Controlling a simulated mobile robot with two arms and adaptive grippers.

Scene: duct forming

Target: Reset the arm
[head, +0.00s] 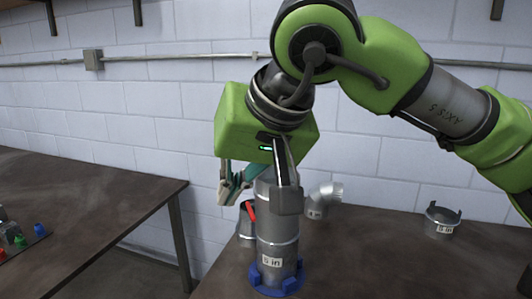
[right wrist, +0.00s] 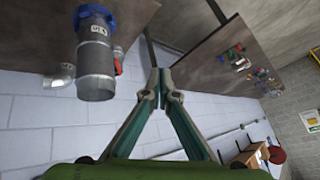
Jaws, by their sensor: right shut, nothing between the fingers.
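My right arm comes in from the right in the head view. My right gripper (head: 230,190) hangs to the left of and behind the upright metal duct, apart from it as far as I can tell. In the right wrist view the fingertips (right wrist: 161,88) meet, shut, with nothing between them. The metal duct (head: 278,232), labelled "5 in", stands upright in a blue ring base (head: 277,283); it also shows at upper left in the right wrist view (right wrist: 97,65). My left gripper is not in view.
A metal elbow (head: 325,198) and another metal piece with a red part (head: 246,222) stand behind the duct. A metal collar (head: 441,221) sits at right on the dark table (head: 390,262). A second table (head: 85,215) at left holds small coloured parts. A gap separates the tables.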

